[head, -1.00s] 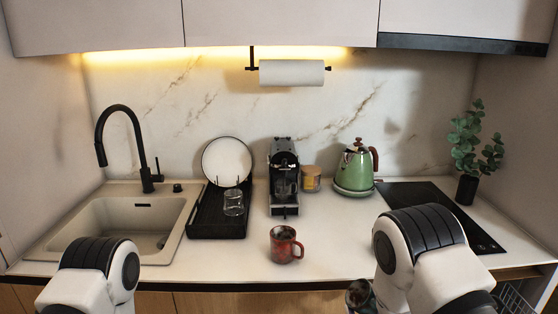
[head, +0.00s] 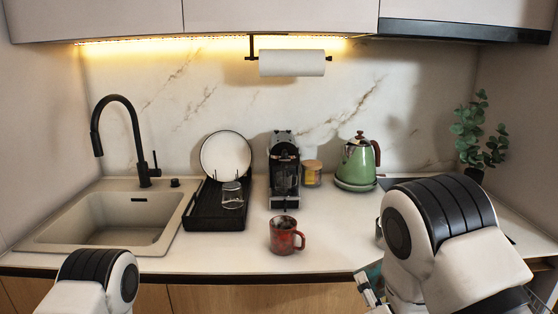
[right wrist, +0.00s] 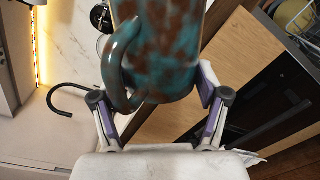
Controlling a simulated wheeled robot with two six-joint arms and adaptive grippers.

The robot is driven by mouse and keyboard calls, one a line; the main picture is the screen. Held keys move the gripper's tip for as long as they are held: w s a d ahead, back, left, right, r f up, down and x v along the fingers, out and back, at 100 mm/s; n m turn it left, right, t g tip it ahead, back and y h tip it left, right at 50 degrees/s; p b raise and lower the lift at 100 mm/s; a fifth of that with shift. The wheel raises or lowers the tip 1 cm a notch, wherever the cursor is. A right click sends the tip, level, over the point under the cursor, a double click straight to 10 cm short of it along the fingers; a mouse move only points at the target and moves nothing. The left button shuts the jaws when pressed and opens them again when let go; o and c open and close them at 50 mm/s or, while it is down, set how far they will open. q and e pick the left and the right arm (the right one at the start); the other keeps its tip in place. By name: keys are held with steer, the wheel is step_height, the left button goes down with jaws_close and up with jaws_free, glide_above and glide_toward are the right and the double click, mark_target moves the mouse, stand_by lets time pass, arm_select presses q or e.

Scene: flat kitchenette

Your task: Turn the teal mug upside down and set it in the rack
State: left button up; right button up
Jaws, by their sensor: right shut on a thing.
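The teal mug (right wrist: 165,50), mottled with brown, fills the upper middle of the right wrist view, with its handle (right wrist: 117,65) on the left. My right gripper (right wrist: 158,98) is shut on it, one finger on each side. In the head view a teal bit of the mug (head: 373,270) shows beside my right gripper (head: 367,287), low in front of the counter edge. Which way the mug's opening faces is unclear. The black rack (head: 197,222) stands on the counter right of the sink. My left gripper is out of view; only my left arm shows.
A white plate (head: 225,153) and a clear glass (head: 232,196) are in the rack. A red mug (head: 284,236) stands on the counter right of the rack's front. Behind are a coffee machine (head: 284,165), a jar (head: 312,173) and a green kettle (head: 357,163).

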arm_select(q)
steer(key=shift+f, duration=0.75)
arm_select(e)
steer(key=n, duration=0.3)
